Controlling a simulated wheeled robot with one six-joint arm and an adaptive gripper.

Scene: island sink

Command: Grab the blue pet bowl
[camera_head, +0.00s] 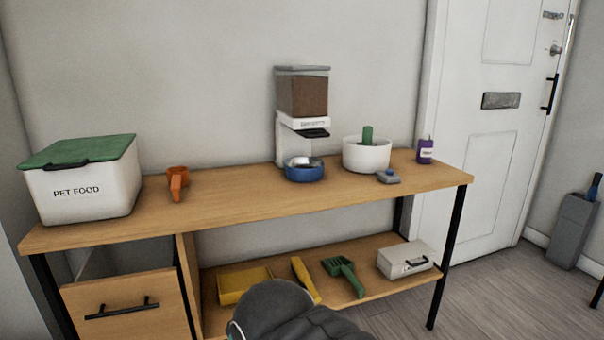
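Part of my own arm, dark and rounded, shows at the bottom middle of the view, below and in front of the table. My gripper's fingers are not in view.
A white bowl (366,157) with a green item stands right of the blue bowl, with a small grey-blue object (388,177) beside it. A purple container (425,152) stands farther right. An orange scoop (177,183) and pet food box (84,184) are left. The lower shelf holds several items.

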